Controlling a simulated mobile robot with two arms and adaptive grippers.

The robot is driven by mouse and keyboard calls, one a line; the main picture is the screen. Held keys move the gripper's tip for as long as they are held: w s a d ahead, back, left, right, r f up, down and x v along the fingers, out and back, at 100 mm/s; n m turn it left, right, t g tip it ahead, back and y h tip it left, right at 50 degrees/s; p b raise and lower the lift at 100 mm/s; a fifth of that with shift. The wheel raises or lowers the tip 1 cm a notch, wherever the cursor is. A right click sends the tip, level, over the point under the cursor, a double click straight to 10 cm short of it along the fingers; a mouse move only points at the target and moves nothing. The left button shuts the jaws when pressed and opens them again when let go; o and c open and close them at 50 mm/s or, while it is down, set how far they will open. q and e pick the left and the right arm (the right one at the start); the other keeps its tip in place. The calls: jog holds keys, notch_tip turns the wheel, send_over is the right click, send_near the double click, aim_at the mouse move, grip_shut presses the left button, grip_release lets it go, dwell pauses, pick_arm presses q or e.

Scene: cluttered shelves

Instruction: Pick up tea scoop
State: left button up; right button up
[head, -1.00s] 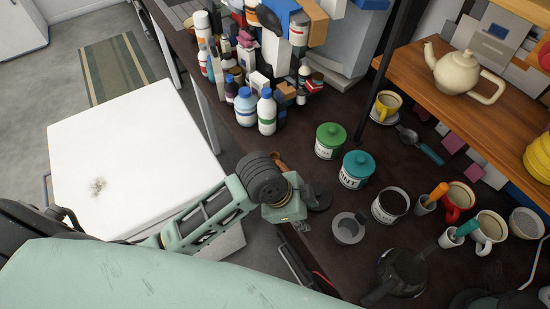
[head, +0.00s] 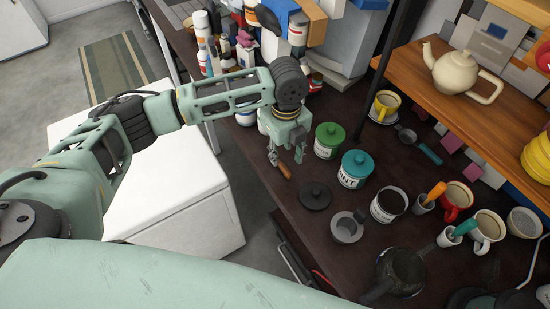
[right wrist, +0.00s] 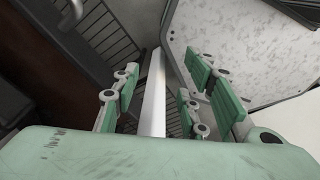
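A small brown wooden-handled piece (head: 285,172), possibly the tea scoop, lies at the counter's left edge, partly hidden by my left gripper. My left gripper (head: 286,157) points down just over it with its fingers apart. I cannot tell whether they touch it. A metal scoop with a teal handle (head: 429,152) lies farther right near the yellow cup. My right gripper (right wrist: 160,85) shows in the right wrist view with its fingers apart and nothing between them.
A green-lidded jar (head: 328,140) and a teal-lidded jar (head: 355,170) stand right of my left gripper. A black lid (head: 314,194), a grey cup (head: 347,228) and an open dark jar (head: 389,206) are nearer. Bottles crowd the back. A white cabinet (head: 180,205) stands left.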

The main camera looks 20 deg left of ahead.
aim_at(284, 166)
pick_arm(q)
jog(key=f+p, duration=0.1)
jog(key=f, duration=0.2)
jog(key=f+p, duration=0.1)
jog(key=f, duration=0.2)
jog(key=shift+w+f, duration=0.2)
jog(key=shift+f, duration=0.25)
jog(key=shift+c, duration=0.5)
grip_shut()
